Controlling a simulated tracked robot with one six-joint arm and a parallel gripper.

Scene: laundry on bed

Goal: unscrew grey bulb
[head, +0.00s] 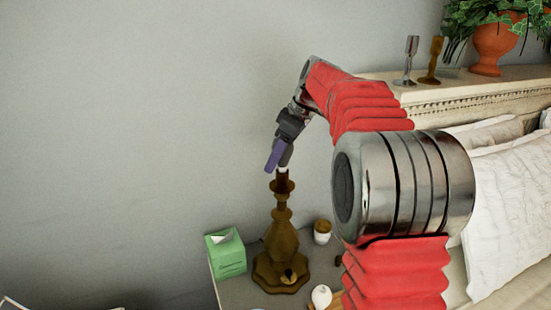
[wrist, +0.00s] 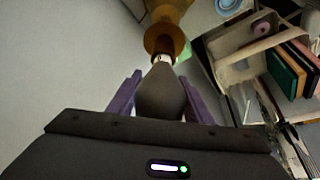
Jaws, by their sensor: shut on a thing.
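The grey bulb (wrist: 160,92) sits between the two purple fingers of my gripper (wrist: 158,97) in the wrist view. Its narrow white neck meets the brown socket of the lamp (wrist: 165,38). In the head view the brown lamp (head: 282,243) stands upright on the nightstand, and my gripper (head: 277,156) is at its top, reaching down from the upper right. The gripper is shut on the bulb. In the head view the bulb is mostly hidden behind the fingers.
A green tissue box (head: 226,256), a small jar (head: 322,232) and a white round item (head: 321,296) stand around the lamp on the nightstand (head: 233,295). The headboard (head: 480,92) holds a potted plant (head: 492,45). Pillows (head: 510,195) lie right. The wall side is free.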

